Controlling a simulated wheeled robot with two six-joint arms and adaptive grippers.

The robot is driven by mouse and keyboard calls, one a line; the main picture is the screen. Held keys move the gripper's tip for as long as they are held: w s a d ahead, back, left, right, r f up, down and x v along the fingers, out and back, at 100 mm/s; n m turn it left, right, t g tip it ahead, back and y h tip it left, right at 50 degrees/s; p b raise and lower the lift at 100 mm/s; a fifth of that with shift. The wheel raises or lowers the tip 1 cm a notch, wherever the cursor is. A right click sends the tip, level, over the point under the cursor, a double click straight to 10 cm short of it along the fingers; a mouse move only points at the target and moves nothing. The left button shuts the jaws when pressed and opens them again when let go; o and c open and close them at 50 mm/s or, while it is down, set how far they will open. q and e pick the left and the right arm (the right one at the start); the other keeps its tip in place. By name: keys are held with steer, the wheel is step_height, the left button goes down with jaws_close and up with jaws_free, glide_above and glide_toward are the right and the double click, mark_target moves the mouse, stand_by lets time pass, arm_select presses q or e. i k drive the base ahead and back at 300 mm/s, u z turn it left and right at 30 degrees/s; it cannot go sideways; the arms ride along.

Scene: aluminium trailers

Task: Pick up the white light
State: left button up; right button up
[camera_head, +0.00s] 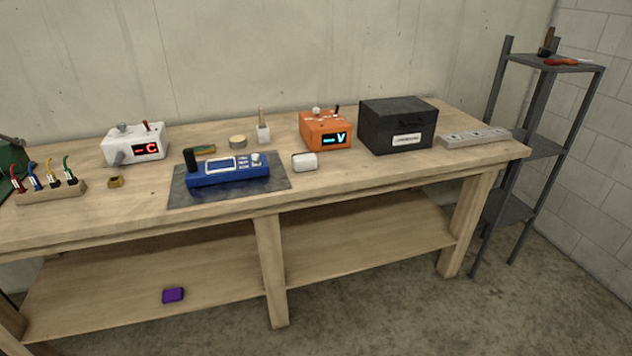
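A small white rounded block (304,162) lies near the front edge of the wooden workbench (350,181), just right of the dark mat. It may be the white light, but it is too small to tell. Neither of my grippers shows in the head view.
A blue device (228,172) sits on a dark mat (181,198). Behind are a white device (135,144), an orange device (326,130) and a black box (397,125). A power strip (474,136) lies right. A metal shelf (541,143) stands beyond. A purple item (173,295) lies below.

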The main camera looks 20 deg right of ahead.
mark_target(302, 162)
steer(key=u, duration=0.05)
steer(key=k, duration=0.35)
steer(key=z, duration=1)
steer(key=i, duration=0.6)
steer(key=z, duration=0.8)
steer(key=i, duration=1.1)
steer(key=u, duration=0.25)
